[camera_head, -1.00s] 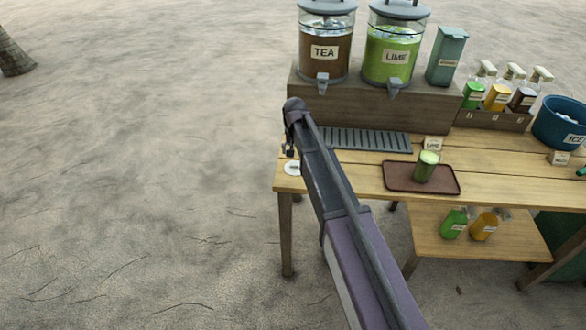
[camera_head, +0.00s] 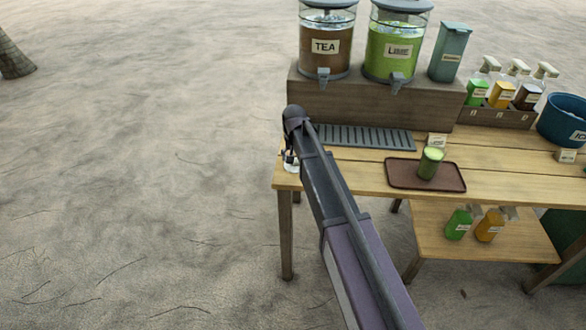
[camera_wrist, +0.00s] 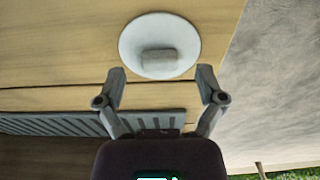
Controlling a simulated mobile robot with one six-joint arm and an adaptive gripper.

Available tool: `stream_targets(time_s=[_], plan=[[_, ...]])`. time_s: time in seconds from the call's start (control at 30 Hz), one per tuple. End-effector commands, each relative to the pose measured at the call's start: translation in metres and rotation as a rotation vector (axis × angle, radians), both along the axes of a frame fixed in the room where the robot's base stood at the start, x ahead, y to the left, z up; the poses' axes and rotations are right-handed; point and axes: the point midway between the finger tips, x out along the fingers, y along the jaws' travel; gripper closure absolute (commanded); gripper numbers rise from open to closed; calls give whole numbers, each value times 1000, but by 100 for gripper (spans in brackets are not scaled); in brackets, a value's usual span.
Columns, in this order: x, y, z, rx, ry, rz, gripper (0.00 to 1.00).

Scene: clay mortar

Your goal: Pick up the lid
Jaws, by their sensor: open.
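The lid (camera_wrist: 159,30) is a round white disc with a raised block-like grip on it. It lies flat on the wooden table near the table's left edge. In the head view the lid (camera_head: 289,167) is mostly hidden behind my gripper. My gripper (camera_wrist: 160,78) is open and empty in the wrist view. Its two fingertips are apart, on either side of the lid's near edge, with the lid's grip between and beyond them. In the head view my gripper (camera_head: 289,154) is at the table's left end, close over the lid; whether it touches the lid cannot be told.
A grey slatted drip tray (camera_head: 365,138) lies right of my gripper, below the tea dispenser (camera_head: 325,48) and lime dispenser (camera_head: 394,50) on their wooden riser (camera_head: 420,102). A brown tray (camera_head: 400,177) holds a green cup (camera_head: 431,163). Open sand lies left of the table.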

Motion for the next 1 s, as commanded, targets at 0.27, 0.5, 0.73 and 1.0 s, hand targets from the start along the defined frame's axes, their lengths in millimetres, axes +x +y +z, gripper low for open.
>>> stream_targets(time_s=[0.27, 0.5, 0.73, 1.0], plan=[[1, 0, -5, 0, 0, 0, 11], [1, 0, -5, 0, 0, 0, 11], [1, 0, -5, 0, 0, 0, 14], [1, 0, -5, 0, 0, 0, 68]])
